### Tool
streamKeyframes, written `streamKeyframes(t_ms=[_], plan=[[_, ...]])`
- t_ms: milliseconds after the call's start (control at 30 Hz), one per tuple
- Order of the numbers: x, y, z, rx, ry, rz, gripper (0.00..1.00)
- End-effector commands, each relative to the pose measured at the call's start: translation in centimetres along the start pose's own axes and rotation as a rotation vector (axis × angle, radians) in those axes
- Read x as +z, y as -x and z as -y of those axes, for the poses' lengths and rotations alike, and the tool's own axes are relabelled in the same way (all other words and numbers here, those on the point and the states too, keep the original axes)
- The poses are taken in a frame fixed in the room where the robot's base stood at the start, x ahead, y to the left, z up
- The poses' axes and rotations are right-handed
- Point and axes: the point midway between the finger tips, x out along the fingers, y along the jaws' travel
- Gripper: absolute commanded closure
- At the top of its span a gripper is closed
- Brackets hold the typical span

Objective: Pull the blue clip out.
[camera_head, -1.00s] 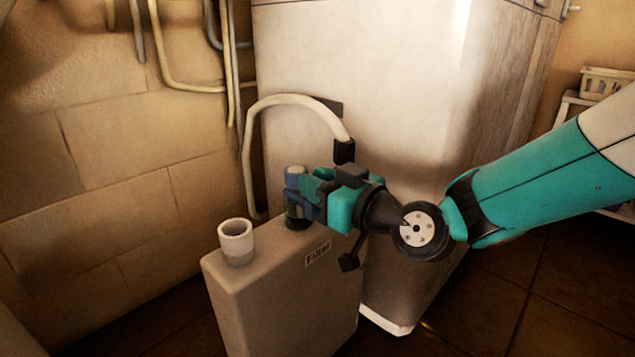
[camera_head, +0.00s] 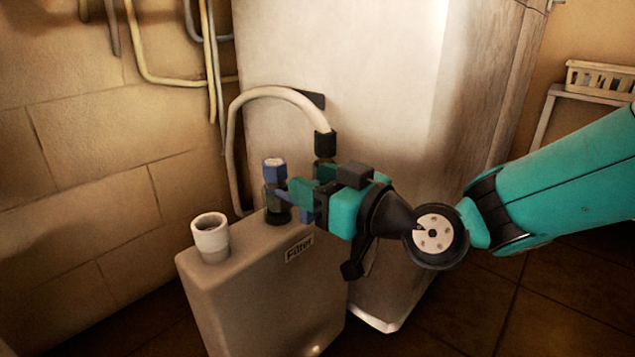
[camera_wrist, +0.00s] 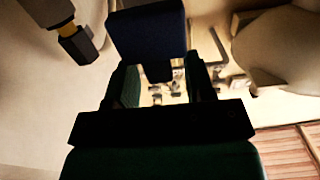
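The blue clip (camera_wrist: 148,32) fills the top middle of the wrist view, beyond the fingertips. Its narrow dark tab (camera_wrist: 158,72) points back toward my gripper. My gripper (camera_wrist: 163,80) has its two green fingers apart on either side of the tab, with a visible gap at the right. In the head view my gripper (camera_head: 297,197) is level with the fitting on top of the filter box (camera_head: 262,290), just to its right. A blue-capped upright fitting (camera_head: 274,168) stands there. The fingers partly hide the blue parts beside it.
A white hose (camera_head: 270,93) arches behind, its black end (camera_head: 325,143) close to my gripper. A white open port (camera_head: 210,238) stands on the box's left. A pale cabinet (camera_head: 340,60) is close behind. Floor shows at the right.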

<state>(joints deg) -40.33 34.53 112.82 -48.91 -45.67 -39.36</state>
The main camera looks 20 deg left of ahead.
Motion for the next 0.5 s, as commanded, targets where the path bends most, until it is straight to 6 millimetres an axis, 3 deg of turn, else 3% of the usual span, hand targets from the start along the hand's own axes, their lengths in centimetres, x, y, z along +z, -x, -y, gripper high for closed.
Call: streamKeyframes(t_ms=[267, 367, 500], plan=[[0.0, 0.2, 0.0, 0.0, 0.001, 0.001, 0.51], [0.1, 1.3, -0.1, 0.002, 0.0, 0.002, 0.51], [0.1, 4.1, -0.2, 0.005, -0.003, 0.003, 0.51]])
